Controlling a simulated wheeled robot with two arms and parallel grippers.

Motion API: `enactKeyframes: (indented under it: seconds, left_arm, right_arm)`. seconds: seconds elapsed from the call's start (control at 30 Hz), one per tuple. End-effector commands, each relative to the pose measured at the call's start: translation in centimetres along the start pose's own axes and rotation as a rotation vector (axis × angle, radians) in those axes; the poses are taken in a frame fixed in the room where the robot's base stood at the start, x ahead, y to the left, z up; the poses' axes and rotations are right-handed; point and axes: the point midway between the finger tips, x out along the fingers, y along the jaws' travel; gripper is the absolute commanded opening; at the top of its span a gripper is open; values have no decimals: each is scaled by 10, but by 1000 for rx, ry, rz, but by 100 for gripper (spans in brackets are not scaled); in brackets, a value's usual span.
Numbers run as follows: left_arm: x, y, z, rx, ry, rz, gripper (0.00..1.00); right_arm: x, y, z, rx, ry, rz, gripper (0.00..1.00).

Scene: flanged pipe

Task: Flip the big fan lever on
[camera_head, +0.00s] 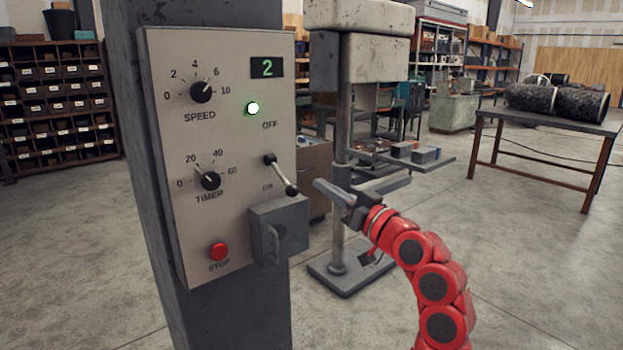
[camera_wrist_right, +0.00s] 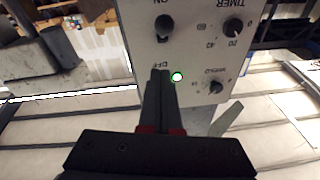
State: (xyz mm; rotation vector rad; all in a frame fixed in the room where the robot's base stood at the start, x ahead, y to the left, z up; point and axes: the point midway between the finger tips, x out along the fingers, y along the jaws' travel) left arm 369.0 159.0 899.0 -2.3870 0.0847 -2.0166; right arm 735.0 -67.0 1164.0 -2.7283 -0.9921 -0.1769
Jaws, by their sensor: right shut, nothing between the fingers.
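A grey control panel (camera_head: 225,135) is mounted on a dark post. Its lever (camera_head: 281,176) sits at the right side between the OFF label above and the ON label below. The lever slants down and right, its dark ball end near the ON label's height. It also shows in the wrist view (camera_wrist_right: 164,28), where the panel appears upside down. My right gripper (camera_head: 320,186) is shut and empty, just right of the lever's ball end with a small gap in the head view. In the wrist view its fingertips (camera_wrist_right: 160,73) lie near the OFF label. My left gripper is not in view.
The panel has a speed knob (camera_head: 201,92), a timer knob (camera_head: 210,180), a red stop button (camera_head: 218,251), a lit green lamp (camera_head: 253,108) and a display (camera_head: 267,68) reading 2. A grey box (camera_head: 279,231) juts out below the lever. A drill press (camera_head: 340,200) stands behind.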

Motion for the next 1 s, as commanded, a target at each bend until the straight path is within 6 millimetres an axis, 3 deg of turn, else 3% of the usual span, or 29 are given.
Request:
enactKeyframes:
  seconds: [0.2, 0.63, 0.73, 0.83, 0.9, 1.0]
  left_arm:
    - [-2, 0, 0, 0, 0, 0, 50]
    - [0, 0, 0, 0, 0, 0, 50]
    - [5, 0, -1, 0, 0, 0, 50]
    - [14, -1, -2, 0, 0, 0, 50]
    - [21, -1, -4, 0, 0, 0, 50]
    - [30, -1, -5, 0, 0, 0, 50]
  right_arm:
    - [-21, 1, 1, 1, 4, 1, 0]
    - [-22, 6, 1, 12, 18, 17, 0]
    - [-23, 30, 2, 53, 82, 86, 0]
    - [-33, 74, 12, 108, 197, 224, 0]
    - [-51, 109, 24, 128, 294, 348, 0]
    - [-89, 145, 44, 107, 433, 516, 0]
